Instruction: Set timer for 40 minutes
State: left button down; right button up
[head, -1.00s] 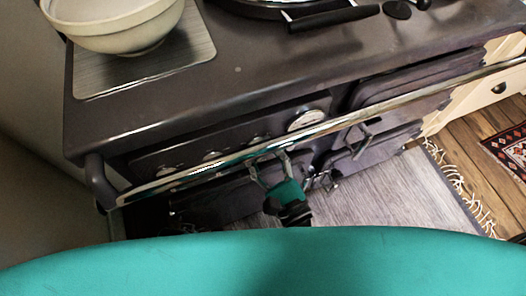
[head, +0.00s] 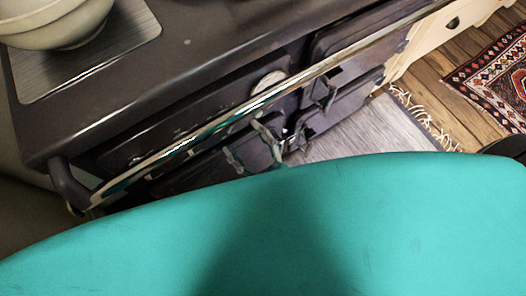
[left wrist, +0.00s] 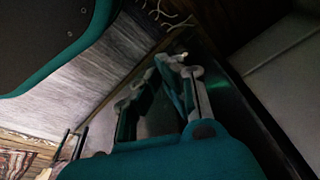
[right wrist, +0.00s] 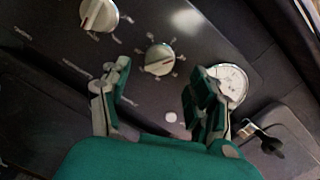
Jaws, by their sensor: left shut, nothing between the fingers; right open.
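The stove's dark front panel (right wrist: 130,40) carries cream knobs with small printed marks, too small to read. A second knob (right wrist: 98,14) is at the upper left of the right wrist view. I cannot tell which knob is the timer. My right gripper (head: 252,143) is open and empty, and shows below the rail in the head view. My left gripper (left wrist: 168,65) is shut and empty, low near the floor; the head view does not show it.
A chrome rail (head: 215,125) runs along the stove front. A round white gauge (right wrist: 228,82) is beside my right finger, with a latch (right wrist: 262,138) below it. Bowls (head: 55,22) stand on the stove top. A grey rug (head: 365,138) lies on the floor.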

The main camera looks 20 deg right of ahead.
jog(key=v, duration=0.7)
